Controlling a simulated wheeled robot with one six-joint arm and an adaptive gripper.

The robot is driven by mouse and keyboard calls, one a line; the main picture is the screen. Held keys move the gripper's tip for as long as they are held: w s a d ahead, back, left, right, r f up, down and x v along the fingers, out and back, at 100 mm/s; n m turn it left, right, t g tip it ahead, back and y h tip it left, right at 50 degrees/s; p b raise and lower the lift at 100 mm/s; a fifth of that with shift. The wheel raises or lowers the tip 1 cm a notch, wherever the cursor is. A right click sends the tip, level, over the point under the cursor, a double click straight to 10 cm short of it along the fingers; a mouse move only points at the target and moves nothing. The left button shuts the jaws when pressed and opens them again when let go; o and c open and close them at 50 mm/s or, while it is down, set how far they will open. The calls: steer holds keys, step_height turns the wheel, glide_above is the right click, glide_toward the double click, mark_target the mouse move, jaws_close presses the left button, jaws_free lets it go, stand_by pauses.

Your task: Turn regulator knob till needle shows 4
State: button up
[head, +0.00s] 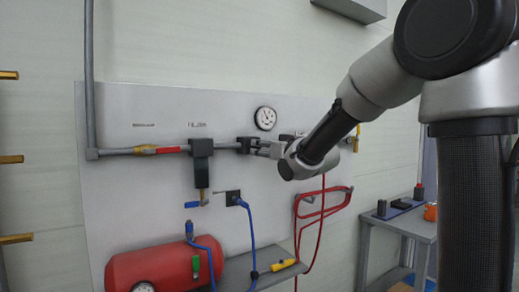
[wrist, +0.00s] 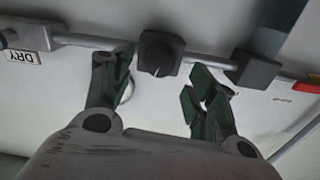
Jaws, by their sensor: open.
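The regulator knob (wrist: 159,53) is a dark block with a pale mark on a pipe in the wrist view. My gripper (wrist: 155,95) is open, with its two dark green fingers on either side below the knob in the picture. I see no finger closed on it; the exact gap is unclear. The gauge's dark needle is too small to read against the numbers.
The pipe carries a filter unit (head: 201,160) left of my gripper and a red-yellow valve (head: 152,150) further left. A red hose (head: 322,205) hangs on the right. A red tank (head: 150,268) and a grey shelf (head: 270,270) stand below. The panel above the gauge is clear.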

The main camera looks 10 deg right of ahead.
steer(key=v, duration=0.7)
steer(key=shift+s, duration=0.3)
steer(key=s+d+f+g+h, duration=0.3)
steer(key=s+d+f+g, duration=0.15)
steer(key=f, duration=0.35)
steer(key=s+d+f+g+h, duration=0.2)
steer(key=s+d+f+g, duration=0.15)
steer(key=s+f, duration=0.4)
steer(key=s+d+f+m+g, duration=0.1)
steer(key=s+g, duration=0.1)
steer(key=s, duration=0.8)
steer(key=s+d+f+m+g, duration=0.1)
steer(key=s+d+g, duration=0.1)
steer(key=s, duration=0.8)
steer(key=shift+s+g+h, duration=0.15)
steer(key=shift+g+h, duration=0.15)
steer(key=shift+g, duration=0.2)
